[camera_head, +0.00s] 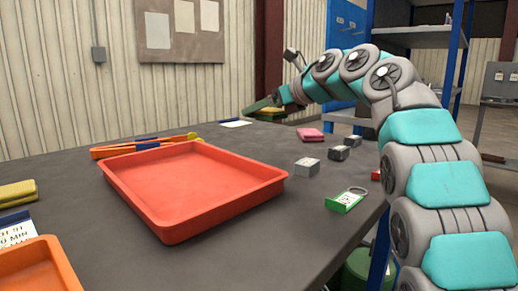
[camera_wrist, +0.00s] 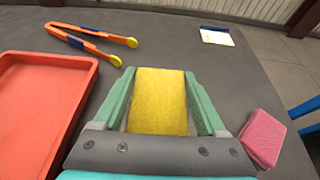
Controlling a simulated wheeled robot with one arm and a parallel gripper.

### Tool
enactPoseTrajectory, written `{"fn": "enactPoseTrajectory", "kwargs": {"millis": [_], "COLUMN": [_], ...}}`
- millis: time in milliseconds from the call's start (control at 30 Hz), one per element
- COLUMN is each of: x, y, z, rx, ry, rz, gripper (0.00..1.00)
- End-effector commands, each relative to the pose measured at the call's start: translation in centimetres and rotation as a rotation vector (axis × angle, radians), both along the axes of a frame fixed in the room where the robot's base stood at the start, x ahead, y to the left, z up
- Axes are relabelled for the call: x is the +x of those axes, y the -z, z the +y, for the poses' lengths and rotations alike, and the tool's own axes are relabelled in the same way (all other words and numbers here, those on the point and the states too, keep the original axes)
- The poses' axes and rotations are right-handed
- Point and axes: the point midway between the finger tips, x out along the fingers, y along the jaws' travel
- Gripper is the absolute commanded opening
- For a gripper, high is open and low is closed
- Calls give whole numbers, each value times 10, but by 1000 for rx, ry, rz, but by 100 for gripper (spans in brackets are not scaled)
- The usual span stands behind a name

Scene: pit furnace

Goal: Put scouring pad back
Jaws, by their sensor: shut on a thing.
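My gripper (camera_wrist: 158,76) is shut on a yellow scouring pad (camera_wrist: 160,102), with one green finger along each side of it. In the head view my gripper (camera_head: 262,105) reaches over the far part of the dark table, and a yellow strip of the pad (camera_head: 271,111) shows under the green finger. The pad looks held above the table, though the exact gap is hard to judge. A similar yellow pad (camera_head: 18,194) lies at the left edge of the table in the head view.
A red tray (camera_head: 190,188) fills the middle table. Orange tongs (camera_head: 146,146) lie behind it. A white card (camera_head: 236,123) lies at the back; an orange tray (camera_head: 35,265) stands front left.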

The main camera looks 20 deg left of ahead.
Motion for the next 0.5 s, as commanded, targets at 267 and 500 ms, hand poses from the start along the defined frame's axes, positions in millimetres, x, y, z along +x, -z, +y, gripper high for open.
{"fn": "enactPoseTrajectory", "kwargs": {"millis": [267,500], "x": [-1,0], "y": [39,54], "z": [0,0], "rx": [1,2], "ry": [0,2], "rz": [5,1], "gripper": [20,20]}}
